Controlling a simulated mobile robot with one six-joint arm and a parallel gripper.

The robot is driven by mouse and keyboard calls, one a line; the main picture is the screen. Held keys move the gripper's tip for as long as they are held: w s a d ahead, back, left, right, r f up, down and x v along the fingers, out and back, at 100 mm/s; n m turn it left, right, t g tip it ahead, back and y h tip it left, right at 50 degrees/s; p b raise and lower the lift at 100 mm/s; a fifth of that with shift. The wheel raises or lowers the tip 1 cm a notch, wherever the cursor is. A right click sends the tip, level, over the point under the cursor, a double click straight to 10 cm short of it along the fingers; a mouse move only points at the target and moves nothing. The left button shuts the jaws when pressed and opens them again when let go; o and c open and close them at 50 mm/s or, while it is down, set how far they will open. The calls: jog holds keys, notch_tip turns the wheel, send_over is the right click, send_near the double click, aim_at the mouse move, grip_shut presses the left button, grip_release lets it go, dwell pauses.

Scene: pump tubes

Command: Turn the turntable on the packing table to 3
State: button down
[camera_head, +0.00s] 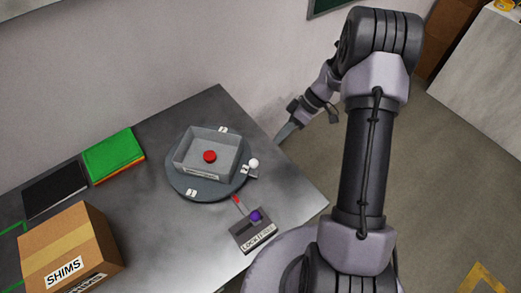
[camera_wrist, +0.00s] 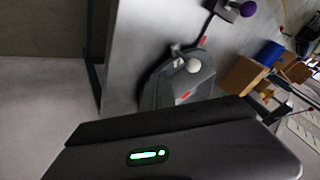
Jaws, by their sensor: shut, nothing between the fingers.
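The round grey turntable (camera_head: 181,187) sits on the dark grey packing table (camera_head: 236,109). A white knob (camera_head: 254,163) stands at its right rim; small white number labels (camera_head: 192,192) sit around the rim, too small to read surely. A red pointer (camera_head: 236,199) is on the table at its front right. Beside it is a lock box (camera_head: 258,236) with a purple knob (camera_head: 256,215). In the wrist view the turntable (camera_wrist: 151,96), white knob (camera_wrist: 193,65) and purple knob (camera_wrist: 248,8) show. My gripper (camera_head: 283,138) is shut and empty, up and right of the turntable, apart from the knob.
A grey tray (camera_head: 187,153) holding a red round thing (camera_head: 209,156) rests on the turntable. A cardboard SHIMS box (camera_head: 65,245), a green stack (camera_head: 113,154) and a black flat item (camera_head: 55,189) stand at the left. The table's right edge is near my gripper.

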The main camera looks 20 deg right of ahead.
jog(key=b+x, duration=0.2)
jog(key=x, duration=0.5)
jog(key=shift+f, duration=0.4)
jog(key=a, duration=0.1)
jog(key=s+a, duration=0.1)
jog(key=s+b, duration=0.1)
jog(key=shift+a+f, duration=0.25)
jog(key=shift+a, duration=0.15)
jog(key=shift+s+a, duration=0.3)
jog(key=shift+s, duration=0.05)
jog(key=shift+s, duration=0.1)
